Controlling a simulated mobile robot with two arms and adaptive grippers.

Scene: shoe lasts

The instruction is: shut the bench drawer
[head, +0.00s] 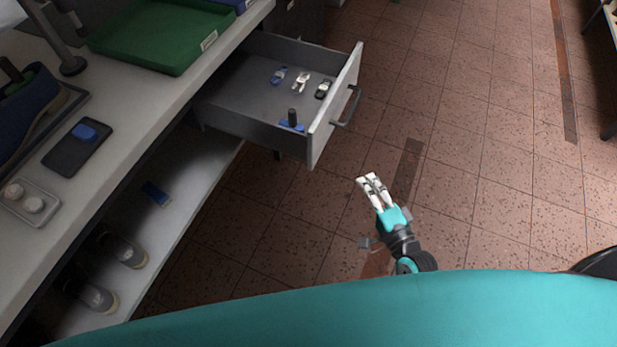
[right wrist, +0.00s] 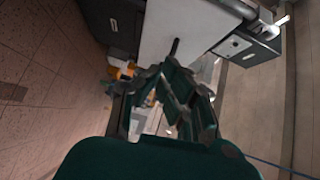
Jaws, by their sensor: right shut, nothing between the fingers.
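The bench drawer (head: 240,104) stands pulled out from under the bench top in the head view. Its light front panel (head: 334,108) faces right and carries a dark bar handle (head: 347,106). Small blue, white and black items lie inside the drawer. My right gripper (head: 369,181) is over the floor, in front of and lower in the picture than the drawer front, apart from the handle. Its fingers are together and empty. The right wrist view also shows these fingers (right wrist: 178,88), with a pale panel beyond them that I cannot identify for certain. My left gripper is not in view.
The bench top (head: 130,128) holds a green tray (head: 160,35), a dark mat with a blue item (head: 78,147) and a small tray (head: 30,202). Shoes stand on the lower shelf (head: 165,230).

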